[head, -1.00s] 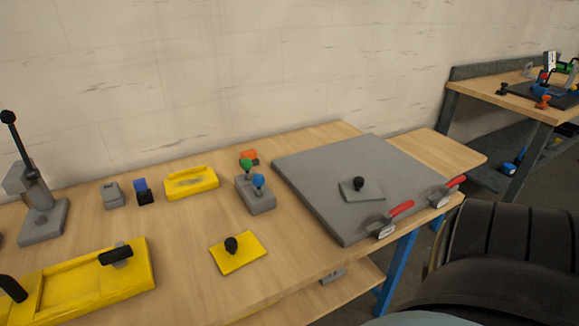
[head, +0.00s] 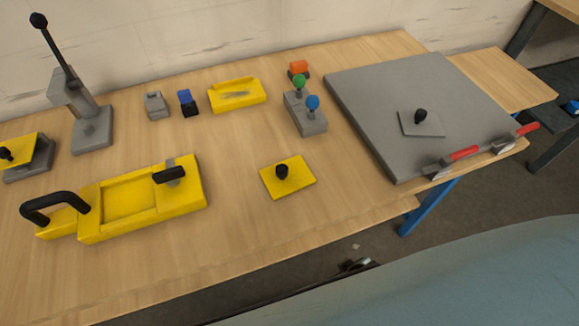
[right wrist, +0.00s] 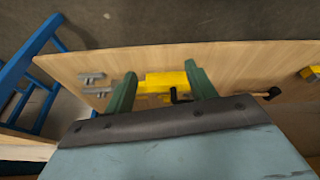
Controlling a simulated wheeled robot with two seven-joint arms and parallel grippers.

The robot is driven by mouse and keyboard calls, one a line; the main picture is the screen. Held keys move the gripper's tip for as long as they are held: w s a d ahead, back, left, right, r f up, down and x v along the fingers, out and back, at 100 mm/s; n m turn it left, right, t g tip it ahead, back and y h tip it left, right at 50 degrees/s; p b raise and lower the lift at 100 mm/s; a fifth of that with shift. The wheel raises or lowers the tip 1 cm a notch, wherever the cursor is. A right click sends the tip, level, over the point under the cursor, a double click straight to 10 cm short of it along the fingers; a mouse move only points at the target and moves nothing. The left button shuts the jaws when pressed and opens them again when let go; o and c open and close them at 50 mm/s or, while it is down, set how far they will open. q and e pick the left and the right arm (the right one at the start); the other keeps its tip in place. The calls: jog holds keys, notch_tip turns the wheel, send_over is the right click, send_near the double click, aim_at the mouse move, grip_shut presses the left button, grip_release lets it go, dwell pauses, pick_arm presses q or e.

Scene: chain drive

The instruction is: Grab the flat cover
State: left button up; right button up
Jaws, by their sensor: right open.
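A flat yellow plate with a black knob (head: 300,184) lies on the wooden table near its front edge in the head view. A flat grey plate with a black knob (head: 428,128) lies on the large grey slab to the right. Either fits a flat cover. My right gripper (right wrist: 159,70) is open, its two green fingers apart with nothing held between them. Beyond the fingers in the right wrist view is a yellow part (right wrist: 165,82) on the table, partly hidden; I cannot tell which one. My left gripper is not in view.
The yellow fixture (head: 130,198) with black handles stands front left, a grey lever press (head: 92,130) behind it. A grey block with green and blue knobs (head: 306,118) stands mid-table. Two red-handled clamps (head: 440,168) sit on the grey slab's (head: 380,85) front edge. Wood around the yellow plate is clear.

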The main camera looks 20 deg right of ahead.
jog(key=w+a+r+t+p, duration=0.1)
jog(key=w+r, duration=0.2)
jog(key=r, duration=0.6)
jog(key=w+a+r+t+p, duration=0.1)
jog(key=w+r+p, duration=0.15)
jog(key=r, duration=0.65)
jog(key=t+y, duration=0.2)
jog(key=t, duration=0.4)
send_near(285, 173)
jog(key=shift+y, duration=0.3)
jog(key=x, duration=0.4)
jog(key=d+x, duration=0.1)
jog(key=x, duration=0.1)
jog(key=shift+w+a, duration=0.1)
jog(key=shift+w, duration=0.4)
jog(key=shift+s+a+f+b+x, duration=0.1)
jog(key=shift+b+x, duration=0.1)
jog(key=shift+x, duration=0.7)
jog(key=shift+s+a+f+b+x, duration=0.15)
jog(key=shift+b+x, duration=0.1)
jog(key=shift+x, duration=0.6)
jog(key=shift+d+f+b+x, duration=0.1)
jog(key=shift+b+x, duration=0.1)
jog(key=shift+x, duration=0.7)
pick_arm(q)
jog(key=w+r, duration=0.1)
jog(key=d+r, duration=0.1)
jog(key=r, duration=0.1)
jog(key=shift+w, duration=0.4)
